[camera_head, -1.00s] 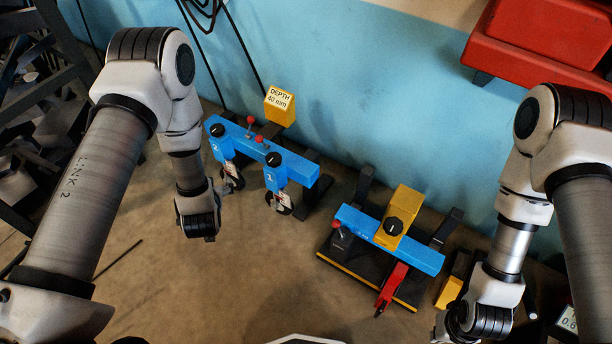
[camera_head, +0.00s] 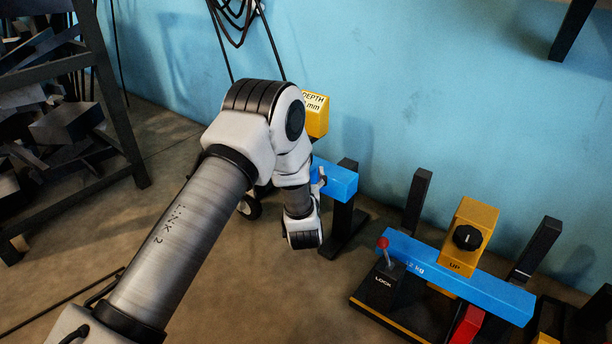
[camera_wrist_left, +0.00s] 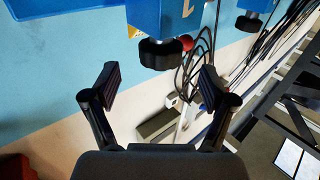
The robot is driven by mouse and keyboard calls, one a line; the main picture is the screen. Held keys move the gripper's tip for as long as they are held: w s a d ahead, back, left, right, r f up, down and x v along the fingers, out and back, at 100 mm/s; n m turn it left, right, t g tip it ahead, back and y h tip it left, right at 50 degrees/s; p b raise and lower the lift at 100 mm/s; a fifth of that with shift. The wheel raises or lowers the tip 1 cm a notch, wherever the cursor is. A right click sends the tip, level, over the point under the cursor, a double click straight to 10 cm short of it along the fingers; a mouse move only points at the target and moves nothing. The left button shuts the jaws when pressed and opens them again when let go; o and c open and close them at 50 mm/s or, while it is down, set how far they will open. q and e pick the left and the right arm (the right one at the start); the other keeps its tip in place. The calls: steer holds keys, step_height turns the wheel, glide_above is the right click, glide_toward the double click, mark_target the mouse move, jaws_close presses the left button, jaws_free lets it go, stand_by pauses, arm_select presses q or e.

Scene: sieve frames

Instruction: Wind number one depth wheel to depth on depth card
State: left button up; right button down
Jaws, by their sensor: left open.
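The number one depth wheel's black knob (camera_wrist_left: 160,54) shows in the left wrist view under a blue block (camera_wrist_left: 165,18) with a yellow mark that looks like a 1. My left gripper (camera_wrist_left: 158,82) is open, its fingers spread either side of the knob's line but apart from it. A second black knob (camera_wrist_left: 248,25) is to the right. In the head view my left arm hides most of the blue beam (camera_head: 337,180) and both knobs. The depth card (camera_head: 315,103) on its yellow block is partly covered; "DEPTH" and "mm" show. My right gripper is out of view.
A second blue beam (camera_head: 500,295) with a yellow block (camera_head: 475,225), dark knob and red-topped lever (camera_head: 383,243) stands at right. A dark rack (camera_head: 110,110) with metal pieces is at left. Cables (camera_head: 236,15) hang on the blue wall. The floor between the implements is clear.

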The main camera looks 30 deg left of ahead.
arm_select(q)
steer(key=b+x, duration=0.3)
steer(key=x, duration=0.3)
steer(key=shift+a+f, duration=0.15)
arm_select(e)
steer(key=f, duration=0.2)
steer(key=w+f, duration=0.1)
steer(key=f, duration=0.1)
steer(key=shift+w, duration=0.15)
arm_select(q)
steer(key=shift+w+a, duration=0.15)
steer(key=shift+w, duration=0.15)
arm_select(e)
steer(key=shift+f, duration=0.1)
arm_select(q)
steer(key=shift+r, duration=0.25)
steer(key=c, duration=1.2)
